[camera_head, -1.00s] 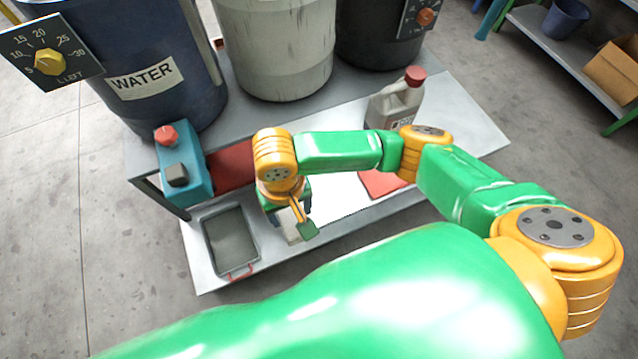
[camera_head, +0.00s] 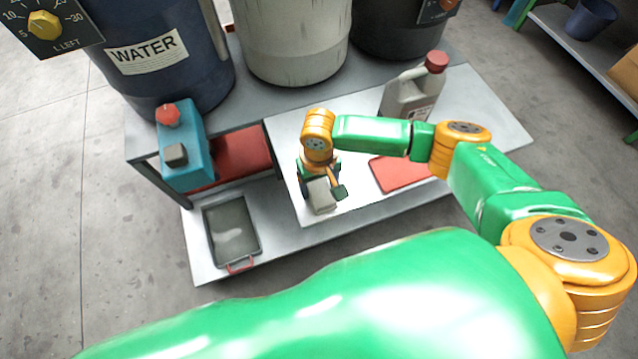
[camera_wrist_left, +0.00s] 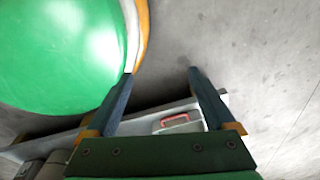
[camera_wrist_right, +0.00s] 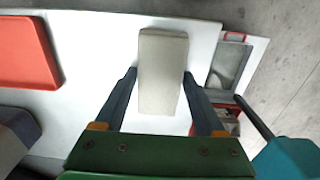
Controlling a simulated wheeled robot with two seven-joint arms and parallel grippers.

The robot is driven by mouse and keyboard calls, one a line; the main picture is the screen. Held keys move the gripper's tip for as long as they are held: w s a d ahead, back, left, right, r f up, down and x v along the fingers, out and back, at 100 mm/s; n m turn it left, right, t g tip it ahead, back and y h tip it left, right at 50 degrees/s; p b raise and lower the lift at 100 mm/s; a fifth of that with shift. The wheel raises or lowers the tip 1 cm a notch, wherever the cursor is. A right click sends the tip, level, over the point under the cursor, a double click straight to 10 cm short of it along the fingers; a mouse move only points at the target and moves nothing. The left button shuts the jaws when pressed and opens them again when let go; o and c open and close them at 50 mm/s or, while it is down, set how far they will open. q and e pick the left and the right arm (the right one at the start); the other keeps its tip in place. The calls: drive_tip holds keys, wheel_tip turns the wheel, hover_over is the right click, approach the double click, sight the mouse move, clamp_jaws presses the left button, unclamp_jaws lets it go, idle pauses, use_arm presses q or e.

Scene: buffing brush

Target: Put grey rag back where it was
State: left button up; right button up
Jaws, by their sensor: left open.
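The grey rag (camera_head: 320,196) looks like a pale folded block in the head view, over the left part of the white board (camera_head: 352,190). It also shows between the fingers in the right wrist view (camera_wrist_right: 162,75). My right gripper (camera_wrist_right: 160,76) is shut on it, with a finger along each side. Whether the rag touches the board is unclear. My left gripper (camera_wrist_left: 160,72) is open and empty in the left wrist view, with the floor beyond its fingertips; it does not show in the head view.
A red mat (camera_head: 402,173) lies right of the rag. A grey jug (camera_head: 408,95) with a red cap stands behind it. Left are a blue box (camera_head: 185,150) with a red knob, a red surface (camera_head: 240,160) and a dark tray (camera_head: 230,228). A blue WATER barrel (camera_head: 160,60) stands behind.

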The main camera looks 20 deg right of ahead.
sight(319, 187)
drive_tip(key=o, duration=0.3)
use_arm(q)
drive_tip(key=shift+d, duration=0.2)
drive_tip(key=r+p, duration=0.1)
drive_tip(key=d+r+p, duration=0.1)
drive_tip(key=s+r+p, duration=0.1)
drive_tip(key=r+p, duration=0.1)
drive_tip(key=shift+s+d, duration=0.1)
drive_tip(key=shift+d, duration=0.05)
use_arm(e)
wheel_tip(319, 187, up, 12)
drive_tip(key=shift+r, duration=0.15)
